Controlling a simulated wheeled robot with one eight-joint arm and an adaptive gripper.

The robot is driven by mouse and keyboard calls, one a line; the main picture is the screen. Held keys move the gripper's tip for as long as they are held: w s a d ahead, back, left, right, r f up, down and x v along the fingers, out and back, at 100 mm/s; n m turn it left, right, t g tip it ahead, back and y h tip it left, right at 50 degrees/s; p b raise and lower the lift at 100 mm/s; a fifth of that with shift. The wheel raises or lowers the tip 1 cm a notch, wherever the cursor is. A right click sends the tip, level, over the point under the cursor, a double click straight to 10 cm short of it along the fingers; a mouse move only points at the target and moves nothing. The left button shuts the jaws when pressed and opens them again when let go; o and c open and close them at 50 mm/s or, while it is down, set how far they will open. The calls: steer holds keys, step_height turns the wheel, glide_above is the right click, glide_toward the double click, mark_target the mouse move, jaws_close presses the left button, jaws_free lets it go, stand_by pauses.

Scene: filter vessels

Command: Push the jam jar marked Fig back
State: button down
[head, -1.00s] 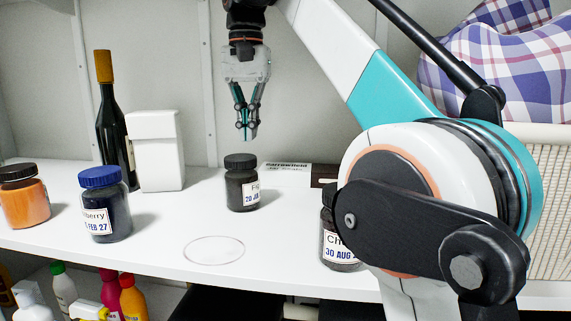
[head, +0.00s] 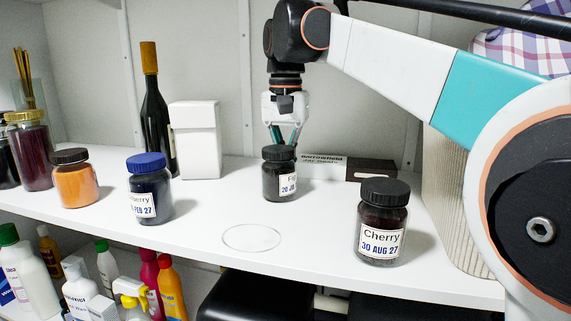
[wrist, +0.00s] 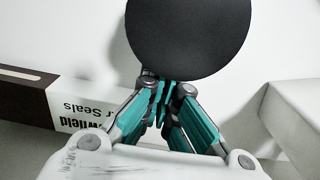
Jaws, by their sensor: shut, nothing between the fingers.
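The jam jar marked Fig (head: 279,182) is dark with a black lid and a white label. It stands upright on the white shelf, behind a thin ring outline (head: 251,238) on the shelf surface. My gripper (head: 284,140) is shut and empty. It points down at the far side of the jar, and the jar's lid hides its fingertips in the head view. In the wrist view the round black lid (wrist: 188,35) is right by the closed fingers (wrist: 165,105). I cannot tell whether they touch the jar.
A Cherry jar (head: 382,222) stands at the front right, and a blue-lidded jar (head: 149,190) and orange jar (head: 75,180) stand left. A flat box (head: 345,167) lies behind the Fig jar. A white container (head: 196,140) and dark bottle (head: 157,115) stand at the back.

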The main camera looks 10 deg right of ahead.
steer(key=shift+s+f, duration=0.1)
stand_by(0.3)
steer(key=shift+s+a, duration=0.25)
steer(key=shift+s, duration=0.35)
steer(key=shift+s+a, duration=0.1)
steer(key=shift+s, duration=0.25)
steer(key=shift+w, duration=0.2)
